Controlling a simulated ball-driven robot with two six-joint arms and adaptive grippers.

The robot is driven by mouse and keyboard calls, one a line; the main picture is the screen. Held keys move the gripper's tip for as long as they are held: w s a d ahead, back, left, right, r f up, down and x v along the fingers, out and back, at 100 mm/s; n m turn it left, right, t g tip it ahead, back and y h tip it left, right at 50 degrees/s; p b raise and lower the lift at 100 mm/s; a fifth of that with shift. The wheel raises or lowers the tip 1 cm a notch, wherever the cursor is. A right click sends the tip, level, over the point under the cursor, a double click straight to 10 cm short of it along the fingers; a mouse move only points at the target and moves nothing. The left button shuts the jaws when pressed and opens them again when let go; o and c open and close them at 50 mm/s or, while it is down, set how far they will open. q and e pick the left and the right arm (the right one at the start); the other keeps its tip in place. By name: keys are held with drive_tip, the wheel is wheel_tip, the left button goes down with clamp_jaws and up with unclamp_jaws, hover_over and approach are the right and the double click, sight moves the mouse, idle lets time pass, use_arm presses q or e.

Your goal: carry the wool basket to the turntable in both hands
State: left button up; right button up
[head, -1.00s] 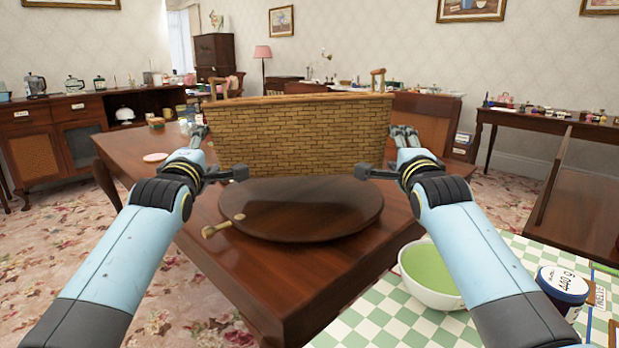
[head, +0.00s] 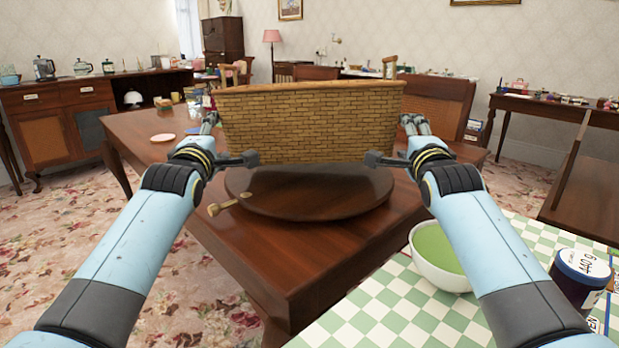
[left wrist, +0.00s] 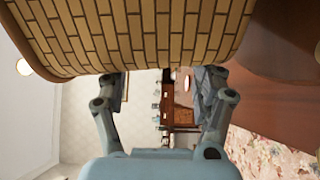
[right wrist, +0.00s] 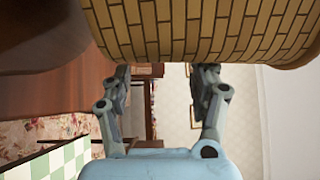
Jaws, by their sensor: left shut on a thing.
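The wool basket (head: 310,130) is a wide tan basket with a brick-like weave, upright at the centre of the head view. My left gripper (head: 228,140) is shut on its left end and my right gripper (head: 392,140) on its right end. The basket wall also fills the top of the left wrist view (left wrist: 140,35) and the right wrist view (right wrist: 200,30). The round dark wooden turntable (head: 310,203) lies on the table below the basket, whose lower edge overlaps its far part. I cannot tell whether they touch. The basket's inside is hidden.
The turntable stands on a brown wooden table (head: 300,270) with a knobbed peg (head: 222,208) at its left. A pink disc (head: 162,137) lies farther left.

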use_arm(q)
wheel_tip(320, 180, down, 3)
drive_tip(key=shift+r+b, duration=0.1)
drive_tip(key=shift+b, duration=0.9)
drive_tip(key=o, duration=0.7)
drive_tip(key=shift+a+f, duration=0.2)
drive_tip(key=shift+a, duration=0.15)
drive_tip(key=shift+c, duration=0.2)
use_arm(e)
drive_tip(key=f, duration=0.3)
drive_tip(key=shift+d+f, duration=0.3)
drive_tip(key=shift+d, duration=0.1)
use_arm(q)
drive_tip(key=shift+f, duration=0.1)
use_arm(e)
drive_tip(key=o, duration=0.5)
use_arm(q)
drive_tip(key=shift+s, duration=0.15)
